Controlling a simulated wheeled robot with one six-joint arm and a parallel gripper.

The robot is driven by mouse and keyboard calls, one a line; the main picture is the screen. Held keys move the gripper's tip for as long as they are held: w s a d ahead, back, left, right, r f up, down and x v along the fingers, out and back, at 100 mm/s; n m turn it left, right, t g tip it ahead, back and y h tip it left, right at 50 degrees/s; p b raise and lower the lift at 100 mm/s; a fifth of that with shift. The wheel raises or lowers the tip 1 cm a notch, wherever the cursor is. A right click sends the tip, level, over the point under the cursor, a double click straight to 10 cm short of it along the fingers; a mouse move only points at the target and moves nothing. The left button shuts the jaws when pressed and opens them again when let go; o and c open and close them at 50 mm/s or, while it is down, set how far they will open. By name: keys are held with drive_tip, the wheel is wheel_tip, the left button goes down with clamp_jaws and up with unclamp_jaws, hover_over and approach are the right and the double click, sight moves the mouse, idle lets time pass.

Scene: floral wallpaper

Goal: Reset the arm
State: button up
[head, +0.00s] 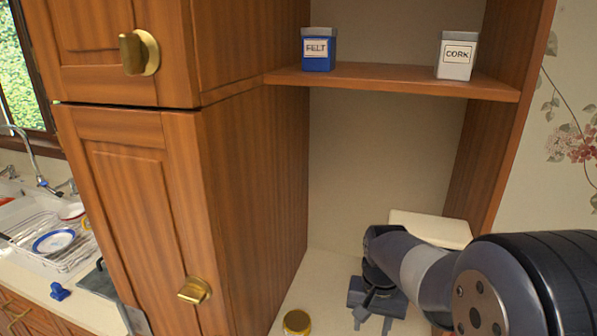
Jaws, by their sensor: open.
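My arm (428,270) reaches in from the lower right of the head view, in front of the open shelf unit. My gripper (372,322) is at the bottom of the view, pointing down over the pale lower surface. Its two fingers are apart, and nothing shows between them. The fingertips lie close to the picture's lower edge.
A gold-lidded jar (297,322) stands left of my gripper. A cream block (431,228) is behind my arm. A blue FELT box (318,50) and white CORK box (456,56) stand on the wooden shelf (390,80). Cabinet doors (140,200) rise at left.

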drive_tip(key=shift+f+b, duration=1.55)
drive_tip(key=shift+f, duration=0.7)
drive_tip(key=shift+a, duration=0.15)
